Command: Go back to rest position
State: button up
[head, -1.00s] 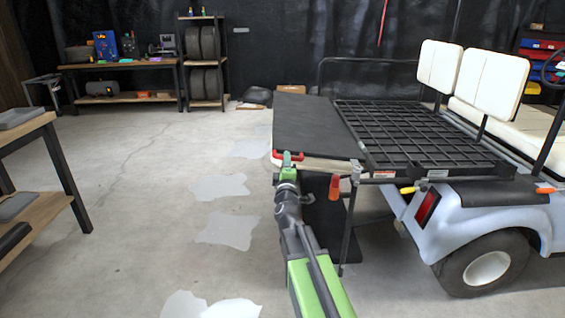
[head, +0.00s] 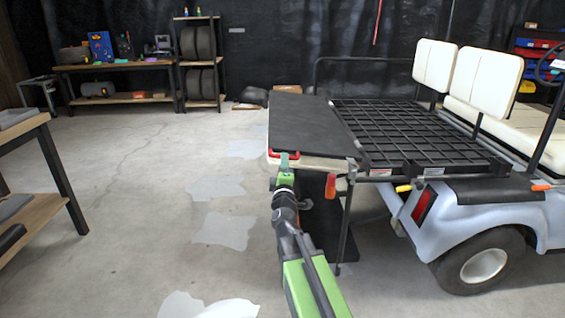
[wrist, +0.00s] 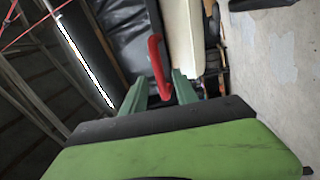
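My gripper (head: 284,163) is at the near left corner of the dark flat panel (head: 303,125) at the cart's rear. A red handle (head: 292,153) shows there on the panel's pale edge. In the wrist view, my gripper (wrist: 160,92) has its two green fingers apart. The red handle (wrist: 156,58) rises between and beyond them, with thin gaps beside it. Whether a finger touches it cannot be seen.
The white cart (head: 465,212) with its black rack (head: 405,135) stands to the right. A wooden workbench (head: 40,125) is at the left edge. Shelves (head: 202,62) and a bench (head: 115,66) line the back wall. The floor (head: 130,190) on the left is clear.

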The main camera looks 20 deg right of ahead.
jog(key=v, duration=0.4)
jog(key=shift+s+a+b, duration=0.1)
jog(key=shift+s+b, duration=0.2)
jog(key=shift+s, duration=0.05)
